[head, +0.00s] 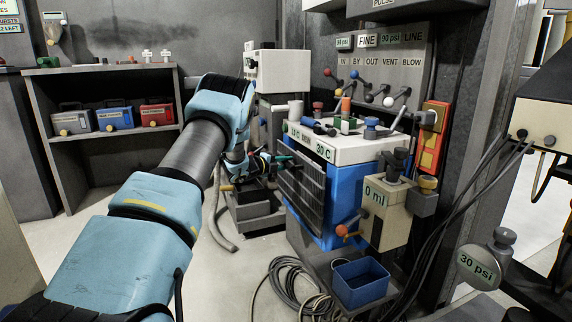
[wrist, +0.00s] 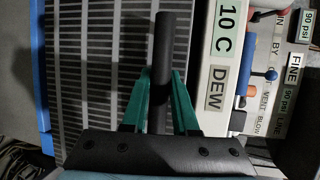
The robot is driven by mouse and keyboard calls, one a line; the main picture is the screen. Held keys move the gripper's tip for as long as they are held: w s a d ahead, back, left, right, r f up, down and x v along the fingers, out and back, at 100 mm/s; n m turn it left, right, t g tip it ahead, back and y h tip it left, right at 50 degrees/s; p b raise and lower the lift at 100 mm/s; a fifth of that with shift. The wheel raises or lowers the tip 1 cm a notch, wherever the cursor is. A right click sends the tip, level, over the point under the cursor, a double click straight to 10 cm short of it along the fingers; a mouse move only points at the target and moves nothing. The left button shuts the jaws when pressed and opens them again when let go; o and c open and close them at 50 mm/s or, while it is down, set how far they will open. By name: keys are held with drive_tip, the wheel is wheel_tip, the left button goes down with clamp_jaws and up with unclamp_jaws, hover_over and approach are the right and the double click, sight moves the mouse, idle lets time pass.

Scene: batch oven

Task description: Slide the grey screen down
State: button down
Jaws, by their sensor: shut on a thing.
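The grey slatted screen (head: 302,197) stands upright on the front of the blue oven body (head: 342,222), under its white top (head: 345,150). In the wrist view the screen (wrist: 85,60) fills the left and middle, with light slots between its bars. My gripper (head: 284,160) is at the screen's upper edge. In the wrist view its green fingers (wrist: 162,85) are shut on a dark round bar (wrist: 163,40), which looks like the screen's handle. The bar's lower end and its joint to the screen are hidden.
Close by are a valve panel (head: 385,75), a cream box marked 0 ml (head: 385,215), an orange-knobbed lever (head: 347,230) and a blue bin (head: 360,284). Coiled hoses (head: 290,285) lie on the floor. A shelf (head: 110,75) with toolboxes stands at left.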

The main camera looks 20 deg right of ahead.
drive_tip(key=shift+f, duration=0.1)
idle(0.8)
wheel_tip(320, 180, down, 20)
drive_tip(key=b, duration=0.9)
drive_tip(key=shift+f, duration=0.2)
drive_tip(key=shift+a, duration=0.1)
drive_tip(key=c, duration=1)
unclamp_jaws()
drive_tip(key=shift+f, duration=0.15)
drive_tip(key=o, duration=0.3)
drive_tip(key=shift+r, duration=0.2)
drive_tip(key=shift+p+v, duration=2.1)
drive_tip(key=shift+v, duration=3.25)
